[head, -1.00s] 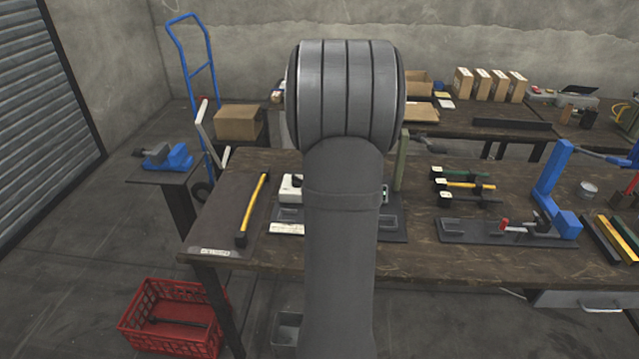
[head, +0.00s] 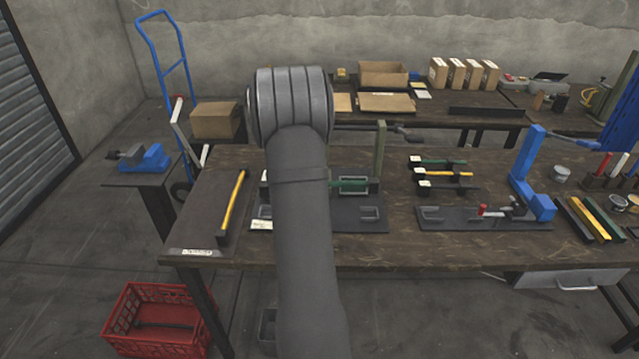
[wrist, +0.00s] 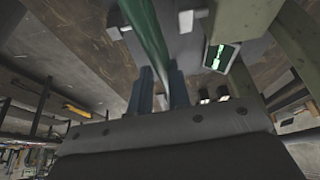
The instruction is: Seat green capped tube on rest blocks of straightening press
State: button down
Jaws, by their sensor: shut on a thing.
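The green tube (wrist: 148,32) is between the two bluish fingers of my gripper (wrist: 161,88) in the wrist view, and the gripper is shut on it. A press with an olive post (head: 381,150) and dark base (head: 345,226) stands on the bench; my arm hides its left part. A green length (head: 350,186), apparently the tube, shows beside the post, right of my arm. In the wrist view, pale grey blocks (wrist: 187,20) lie near the tube, apparently rest blocks; I cannot tell whether it touches them. A small screen (wrist: 219,58) with a green figure is to its right.
A rack with green and yellow bars (head: 443,173) and a blue press (head: 527,175) stand to the right. A red crate (head: 155,318) is on the floor.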

jog(key=shift+w+a+m, duration=0.1)
jog(key=shift+m, duration=0.3)
jog(key=shift+f, duration=3.7)
jog(key=shift+f, duration=0.7)
jog(key=c, duration=1.3)
grip_release()
jog(key=shift+r, duration=0.1)
